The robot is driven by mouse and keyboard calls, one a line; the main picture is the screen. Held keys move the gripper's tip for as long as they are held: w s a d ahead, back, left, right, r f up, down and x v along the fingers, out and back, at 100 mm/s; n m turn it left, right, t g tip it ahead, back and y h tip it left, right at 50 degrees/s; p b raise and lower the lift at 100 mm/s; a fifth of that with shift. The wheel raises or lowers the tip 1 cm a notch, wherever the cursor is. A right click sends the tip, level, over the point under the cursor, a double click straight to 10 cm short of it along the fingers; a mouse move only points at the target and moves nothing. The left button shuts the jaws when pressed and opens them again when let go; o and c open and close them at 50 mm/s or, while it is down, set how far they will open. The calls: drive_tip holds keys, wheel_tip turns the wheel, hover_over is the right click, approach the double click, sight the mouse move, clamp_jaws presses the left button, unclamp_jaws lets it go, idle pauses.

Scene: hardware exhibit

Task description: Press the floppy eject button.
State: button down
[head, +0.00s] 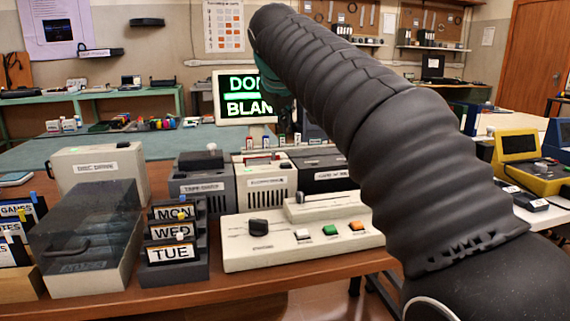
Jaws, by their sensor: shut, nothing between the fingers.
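The floppy eject button cannot be told for certain. A cream control panel (240,255) at the bench front carries a dark knob (258,227), a white button (302,234), a green button (329,230) and an orange button (356,226). My gripper (282,98) is partly seen, dark teal, above the back of the bench before the lit screen. It is shut and empty; my arm hides much of it.
A black rack (178,272) holds disks marked MON, WED and TUE. A smoky-lidded box (85,230) stands left of it. A screen (246,96) stands behind. My arm covers the right side.

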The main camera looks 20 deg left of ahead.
sight(285, 164)
drive_tip(key=shift+f+b, duration=2.7)
drive_tip(key=shift+f, duration=0.75)
drive_tip(key=shift+f, duration=0.15)
drive_tip(key=shift+f, duration=0.25)
drive_tip(key=shift+f+b, duration=0.35)
drive_tip(key=shift+f, duration=0.05)
drive_tip(key=shift+r, duration=0.1)
drive_tip(key=shift+r+p, duration=0.7)
drive_tip(key=shift+p, duration=0.25)
drive_tip(key=shift+r, duration=0.1)
drive_tip(key=shift+r+p, duration=2.15)
drive_tip(key=shift+r, duration=0.3)
